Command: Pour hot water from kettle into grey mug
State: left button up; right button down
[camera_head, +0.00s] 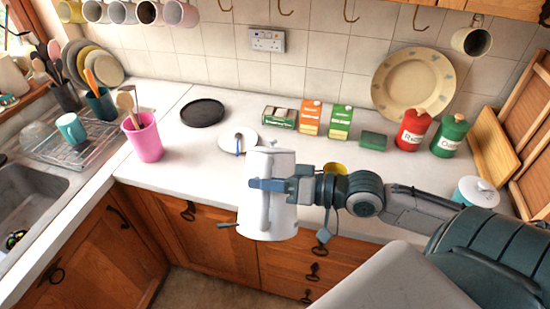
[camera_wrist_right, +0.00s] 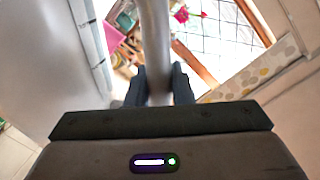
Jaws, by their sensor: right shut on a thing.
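The white kettle (camera_head: 280,222) is in the middle of the head view, held in the air at the front of the worktop. My right gripper (camera_head: 268,186) is shut on its handle. In the right wrist view the handle (camera_wrist_right: 156,45) passes between the fingers (camera_wrist_right: 158,88), with the kettle's pale body (camera_wrist_right: 45,65) at the left. I cannot tell for sure which mug is the grey one. A pale mug (camera_head: 472,41) hangs from a hook at the top right, and several more mugs (camera_head: 122,11) hang at the top left. My left gripper is not in view.
A round white base (camera_head: 238,141) lies on the worktop behind the kettle. A black round plate (camera_head: 202,113), a pink utensil pot (camera_head: 144,138), boxes (camera_head: 311,117) and red and green canisters (camera_head: 412,129) stand around. A teal mug (camera_head: 71,128) is on the drying rack. The front left worktop is clear.

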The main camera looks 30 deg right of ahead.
aim_at(267, 169)
jog(key=shift+w+d+r+m, duration=0.3)
jog(key=shift+w+r, duration=0.05)
jog(key=shift+r, duration=0.05)
jog(key=shift+w+d+r+m+g, duration=0.1)
jog(key=shift+w+d+m+g, duration=0.2)
jog(key=shift+w+d+m, duration=0.35)
jog(key=shift+w+d+r+m+p, duration=0.3)
jog(key=shift+w+r+m, duration=0.15)
jog(key=shift+r+m, duration=0.1)
jog(key=shift+w+d+r+m+p, duration=0.3)
jog(key=shift+w+r+m, duration=0.1)
jog(key=shift+w+r, duration=0.1)
jog(key=shift+w+d+r+m+g, duration=0.3)
jog(key=shift+w+d+r+m, duration=0.15)
jog(key=shift+r+m, duration=0.05)
jog(key=shift+w+d+r+m, duration=0.25)
jog(key=shift+w+r+m, duration=0.05)
jog(key=shift+w+r, duration=0.05)
dwell(1.5)
jog(key=shift+s+a+f, duration=0.3)
jog(key=shift+s+f, duration=0.05)
jog(key=s+a+f+n, duration=0.1)
jog(key=s+a+f+n+b, duration=0.1)
jog(key=f, duration=0.1)
jog(key=shift+s+n, duration=0.3)
jog(key=shift+s+a+n+t, duration=0.5)
jog(key=shift+s+n, duration=0.1)
jog(key=shift+n, duration=0.1)
